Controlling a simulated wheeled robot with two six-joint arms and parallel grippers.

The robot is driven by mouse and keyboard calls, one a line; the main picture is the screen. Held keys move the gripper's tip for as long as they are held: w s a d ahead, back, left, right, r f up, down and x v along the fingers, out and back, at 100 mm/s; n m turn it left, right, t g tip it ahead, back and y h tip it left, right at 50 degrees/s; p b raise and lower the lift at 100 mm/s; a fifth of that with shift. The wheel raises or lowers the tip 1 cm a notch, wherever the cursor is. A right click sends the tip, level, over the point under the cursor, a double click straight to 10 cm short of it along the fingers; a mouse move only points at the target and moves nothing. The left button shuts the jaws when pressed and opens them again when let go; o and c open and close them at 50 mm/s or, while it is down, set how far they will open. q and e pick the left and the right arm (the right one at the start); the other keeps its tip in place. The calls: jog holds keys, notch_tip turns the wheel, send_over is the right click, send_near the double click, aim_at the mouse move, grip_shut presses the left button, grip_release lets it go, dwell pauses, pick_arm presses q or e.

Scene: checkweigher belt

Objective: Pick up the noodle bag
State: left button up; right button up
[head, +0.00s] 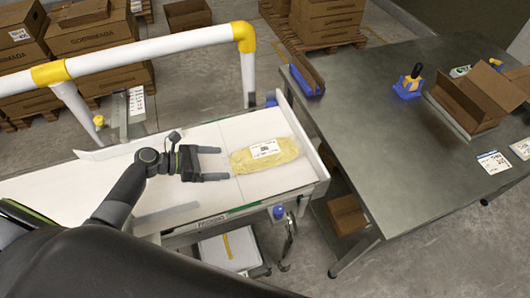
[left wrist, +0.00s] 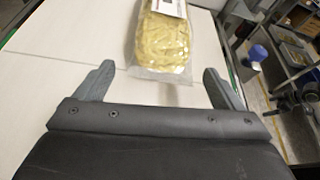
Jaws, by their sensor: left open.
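The noodle bag (head: 265,156) is a clear bag of yellow noodles with a white label. It lies flat near the right end of the white belt (head: 200,135). My left gripper (head: 224,163) is open and empty, with its fingers pointing at the bag's left end in the head view. In the left wrist view the bag (left wrist: 162,38) lies ahead of the spread fingers (left wrist: 158,87), roughly centred between them and apart from them. My right gripper is not in view.
A metal table (head: 400,130) stands right of the belt, with an open cardboard box (head: 472,103) and a blue-based tool (head: 409,84) on it. A white rail with yellow joints (head: 150,50) runs behind the belt. Stacked cartons (head: 325,18) stand behind.

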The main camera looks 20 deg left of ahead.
aim_at(232, 163)
pick_arm(q)
jog(key=shift+w+d+f+p, duration=0.1)
jog(key=shift+w+d+p, duration=0.2)
jog(key=shift+d, duration=0.2)
jog(key=p+x, duration=0.1)
jog(key=x, duration=0.3)
jog(key=shift+d+f, duration=0.2)
jog(key=shift+f, duration=0.05)
jog(key=c, duration=1.1)
